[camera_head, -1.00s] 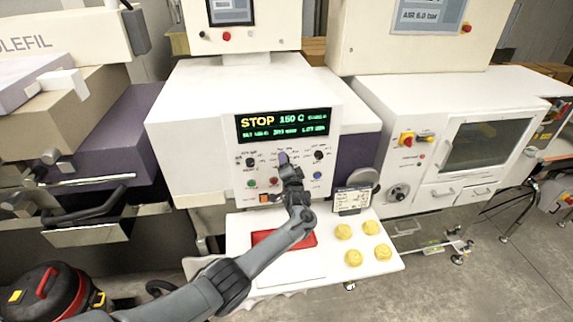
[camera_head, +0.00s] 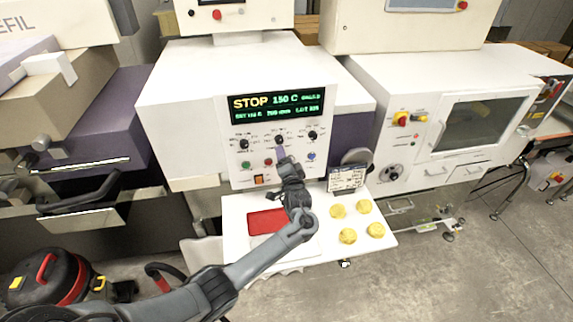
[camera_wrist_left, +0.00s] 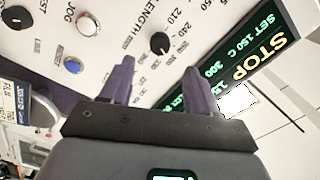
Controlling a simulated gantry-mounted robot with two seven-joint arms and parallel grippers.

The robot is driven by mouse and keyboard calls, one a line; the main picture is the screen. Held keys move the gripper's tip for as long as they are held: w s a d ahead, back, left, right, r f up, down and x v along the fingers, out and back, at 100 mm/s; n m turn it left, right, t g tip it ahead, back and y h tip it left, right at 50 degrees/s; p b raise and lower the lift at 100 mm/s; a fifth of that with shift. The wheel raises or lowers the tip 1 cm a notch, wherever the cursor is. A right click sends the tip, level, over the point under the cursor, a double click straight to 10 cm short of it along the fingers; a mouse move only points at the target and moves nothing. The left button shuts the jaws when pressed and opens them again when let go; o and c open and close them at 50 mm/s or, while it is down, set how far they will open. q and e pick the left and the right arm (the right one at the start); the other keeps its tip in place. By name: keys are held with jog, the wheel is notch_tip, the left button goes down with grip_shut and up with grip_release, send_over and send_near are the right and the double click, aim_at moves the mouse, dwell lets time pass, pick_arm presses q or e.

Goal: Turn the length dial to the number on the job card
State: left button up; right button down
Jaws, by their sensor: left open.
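The length dial is a black knob (camera_head: 280,140) in the middle of the white machine's panel. In the left wrist view the black knob (camera_wrist_left: 160,43) sits near the word LENGTH and numbers such as 210 and 240. My left gripper (camera_head: 282,155) is just below it. In the wrist view its two purple fingers (camera_wrist_left: 160,65) are spread, with the knob ahead of the gap, not gripped. The green display (camera_head: 277,105) shows STOP, 150 C, and what looks like 300 mm. The job card (camera_head: 347,179) stands at the panel's lower right; its number is too small to read.
Other black knobs (camera_head: 244,144) flank the dial. Red, green and blue buttons (camera_head: 311,156) sit below. A white shelf (camera_head: 238,232) in front holds a red pad (camera_head: 267,222) and several yellow rounds (camera_head: 348,236). A red vacuum (camera_head: 48,278) stands at lower left.

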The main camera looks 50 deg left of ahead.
pick_arm(q)
jog(key=shift+v, duration=1.5)
